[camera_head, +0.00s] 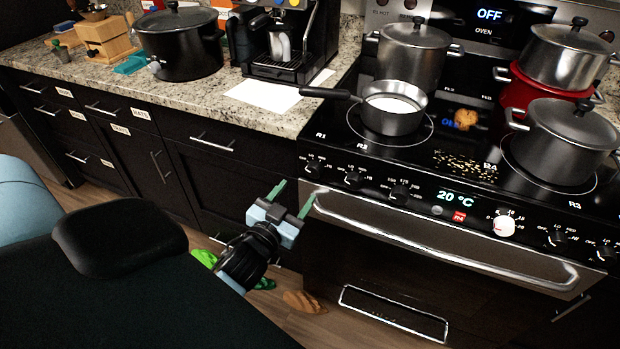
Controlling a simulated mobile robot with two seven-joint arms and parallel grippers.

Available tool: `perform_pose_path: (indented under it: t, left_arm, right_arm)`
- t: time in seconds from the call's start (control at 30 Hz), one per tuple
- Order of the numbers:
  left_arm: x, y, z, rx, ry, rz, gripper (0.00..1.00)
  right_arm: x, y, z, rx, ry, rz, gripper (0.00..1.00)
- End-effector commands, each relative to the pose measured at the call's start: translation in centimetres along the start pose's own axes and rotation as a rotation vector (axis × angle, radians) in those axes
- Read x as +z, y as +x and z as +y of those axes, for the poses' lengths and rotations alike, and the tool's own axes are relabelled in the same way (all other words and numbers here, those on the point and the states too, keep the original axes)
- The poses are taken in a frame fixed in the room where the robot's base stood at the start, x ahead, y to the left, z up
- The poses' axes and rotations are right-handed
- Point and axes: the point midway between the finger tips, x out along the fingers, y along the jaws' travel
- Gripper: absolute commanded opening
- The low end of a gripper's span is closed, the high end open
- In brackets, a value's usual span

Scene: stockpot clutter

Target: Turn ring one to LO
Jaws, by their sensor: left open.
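The stove (340,135) has a black glass top with ring labels R1 to R4. A saucepan (395,118) with white contents stands on the front left ring. Black knobs line the front panel: the leftmost (313,168), a second (353,178) and a third (400,192), with a white knob (504,226) further right. My right gripper is out of view.
The oven handle (440,247) runs below the knobs, close to my left gripper. The saucepan's handle (328,94) points left over the counter (205,98). Steel pots (562,142) crowd the right rings. A brown item (303,301) lies on the floor.

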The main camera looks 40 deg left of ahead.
Motion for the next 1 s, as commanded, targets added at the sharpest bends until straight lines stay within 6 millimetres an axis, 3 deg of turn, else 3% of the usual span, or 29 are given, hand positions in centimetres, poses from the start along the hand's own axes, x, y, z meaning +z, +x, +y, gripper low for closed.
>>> perform_pose_path:
  t: [0.3, 0.5, 0.87, 1.0]
  left_arm:
    - [-0.2, 4.6, 0.0, 0.000, 0.001, 0.003, 0.57]
    - [-0.1, 6.6, 0.0, 0.001, 0.000, 0.001, 0.57]
    - [-0.1, 7.1, 0.0, 0.001, 0.000, 0.000, 0.57]
    - [-0.1, 7.1, 0.0, 0.001, 0.000, 0.000, 0.42]
  right_arm:
    - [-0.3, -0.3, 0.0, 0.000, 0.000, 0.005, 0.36]
    - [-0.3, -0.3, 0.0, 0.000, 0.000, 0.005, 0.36]
    - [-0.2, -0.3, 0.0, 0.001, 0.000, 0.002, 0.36]
    - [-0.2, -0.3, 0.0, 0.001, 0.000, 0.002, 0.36]
